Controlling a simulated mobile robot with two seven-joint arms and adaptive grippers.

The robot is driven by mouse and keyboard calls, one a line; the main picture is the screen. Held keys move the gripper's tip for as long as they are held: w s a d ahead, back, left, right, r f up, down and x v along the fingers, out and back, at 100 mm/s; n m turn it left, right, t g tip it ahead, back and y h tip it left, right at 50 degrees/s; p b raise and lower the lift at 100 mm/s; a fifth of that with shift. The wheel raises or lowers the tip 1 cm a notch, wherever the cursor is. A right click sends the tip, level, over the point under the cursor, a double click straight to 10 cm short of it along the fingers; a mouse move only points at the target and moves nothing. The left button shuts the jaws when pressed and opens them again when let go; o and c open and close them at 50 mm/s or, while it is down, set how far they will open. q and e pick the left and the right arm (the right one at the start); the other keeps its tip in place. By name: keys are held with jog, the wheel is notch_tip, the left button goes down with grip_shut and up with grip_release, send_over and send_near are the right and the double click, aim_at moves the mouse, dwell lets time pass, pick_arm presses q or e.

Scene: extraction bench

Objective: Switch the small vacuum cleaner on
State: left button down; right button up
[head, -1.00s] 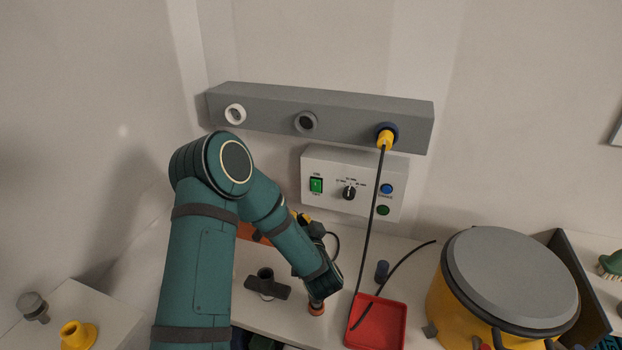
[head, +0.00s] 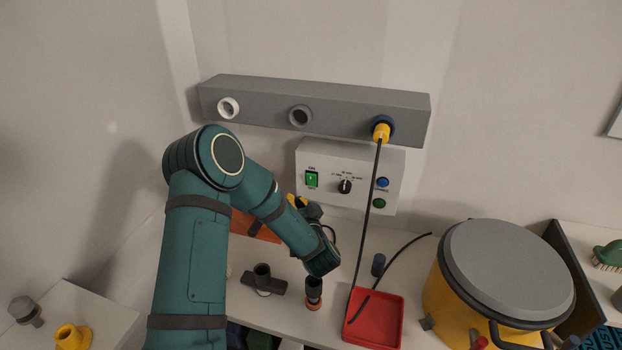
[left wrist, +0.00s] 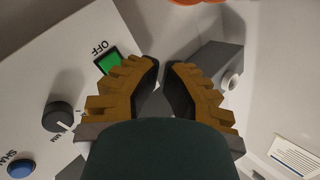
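A yellow drum (head: 440,295) with a grey lid and black handle, apparently the small vacuum cleaner, stands at the right in the head view. A red part (head: 479,343) shows low on its front. A grey-white wall box (head: 330,157) carries a green rocker switch (head: 312,179), a black dial and two round buttons. My left gripper (head: 299,202) is just below this box, largely behind my wrist. In the left wrist view its fingertips (left wrist: 161,66) are close together and hold nothing. The green switch (left wrist: 107,61) shows beside one finger; contact cannot be told. My right gripper is not in view.
A yellow plug (head: 381,132) sits in the grey socket rail (head: 250,96); its black cable hangs to a red tray (head: 387,325). A black T-shaped piece (head: 263,282) and a dark cylinder (head: 314,291) stand on the bench. An orange object (head: 262,232) is partly behind my arm.

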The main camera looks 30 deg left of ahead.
aim_at(311, 180)
pick_arm(q)
jog(key=shift+w+a+r, duration=0.15)
jog(key=shift+w+a, duration=0.1)
jog(key=shift+w, duration=0.7)
jog(key=shift+w+a+r, duration=0.15)
jog(key=shift+w+a, duration=0.05)
jog(key=shift+w, duration=0.8)
jog(key=shift+w+a+r, duration=0.15)
jog(key=shift+w+a, duration=0.1)
jog(key=shift+w, duration=0.7)
jog(key=shift+w, duration=0.15)
jog(key=shift+w+a+r, duration=0.1)
jog(key=shift+w, duration=0.2)
jog(key=shift+s, duration=0.5)
